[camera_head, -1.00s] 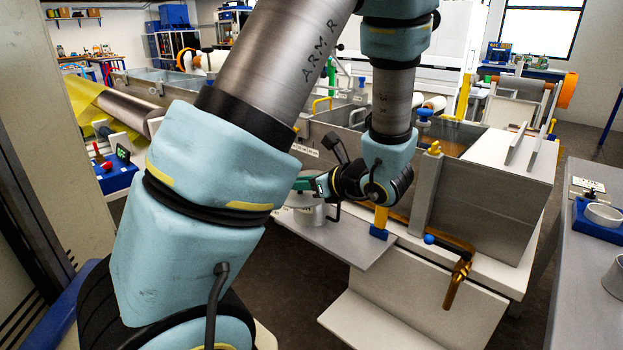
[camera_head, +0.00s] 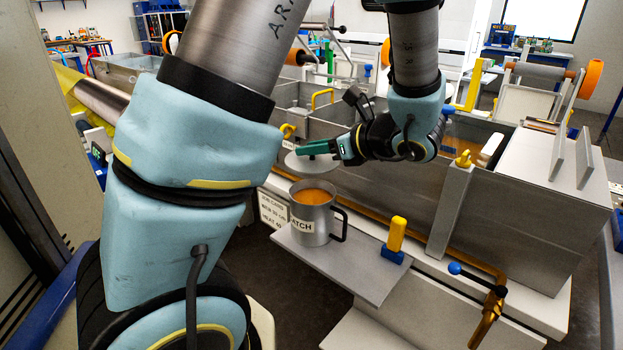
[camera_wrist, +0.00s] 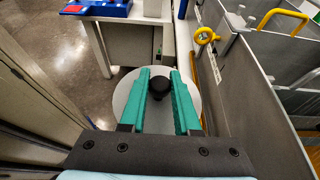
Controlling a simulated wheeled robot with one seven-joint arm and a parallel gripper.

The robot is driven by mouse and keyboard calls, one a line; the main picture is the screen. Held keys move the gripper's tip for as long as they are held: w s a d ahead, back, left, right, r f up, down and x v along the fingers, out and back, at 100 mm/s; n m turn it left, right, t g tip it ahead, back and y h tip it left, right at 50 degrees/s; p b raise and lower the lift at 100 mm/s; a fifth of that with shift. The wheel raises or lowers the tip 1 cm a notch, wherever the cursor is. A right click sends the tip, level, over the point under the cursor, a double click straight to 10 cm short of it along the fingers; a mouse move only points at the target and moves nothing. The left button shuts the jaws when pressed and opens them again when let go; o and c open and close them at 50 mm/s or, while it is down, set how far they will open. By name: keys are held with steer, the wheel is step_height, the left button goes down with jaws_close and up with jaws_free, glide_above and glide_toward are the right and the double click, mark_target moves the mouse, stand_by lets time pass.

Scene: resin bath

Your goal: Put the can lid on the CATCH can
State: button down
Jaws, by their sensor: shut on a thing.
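The CATCH can (camera_head: 312,228) stands upright on a grey shelf, its handle to the right. Its mouth is uncovered and orange liquid shows inside. The can lid (camera_head: 305,164) is a pale round disc held level in the air, appearing above and behind the can's mouth, apart from it. My gripper (camera_head: 306,150) is shut on the lid's dark knob with its green fingers. In the wrist view the lid (camera_wrist: 128,95) lies beyond the fingers (camera_wrist: 160,85), with the black knob between them. The can is not visible in the wrist view.
The grey shelf (camera_head: 375,278) carries a yellow-and-blue block (camera_head: 395,240) right of the can. The bath's tall grey wall (camera_head: 400,205) runs behind. A brass tap (camera_head: 490,315) with a blue knob juts out at right. A yellow hook (camera_head: 288,130) is near the lid.

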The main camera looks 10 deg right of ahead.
step_height(320, 180, down, 7)
steer(key=shift+f+p, duration=0.2)
steer(key=shift+p, duration=0.1)
steer(key=c, duration=0.6)
jaws_free()
steer(key=b+v, duration=0.2)
steer(key=v, duration=1)
steer(key=a+f+n+g+h, duration=0.1)
steer(key=a+n+g+h, duration=0.1)
steer(key=a+n, duration=0.5)
steer(key=a+f+n+g+h, duration=0.2)
steer(key=a+n, duration=0.4)
steer(key=n, duration=0.4)
steer(key=a+f+n+g+h, duration=0.2)
steer(key=a+n+g+h, duration=0.2)
steer(key=a+n, duration=0.3)
steer(key=shift+w+a+n+h, duration=0.15)
steer(key=shift+n+h, duration=0.2)
steer(key=shift+n, duration=0.25)
steer(key=shift+w+a+n+h, duration=0.15)
steer(key=shift+n+h, duration=0.2)
steer(key=shift+n, duration=0.25)
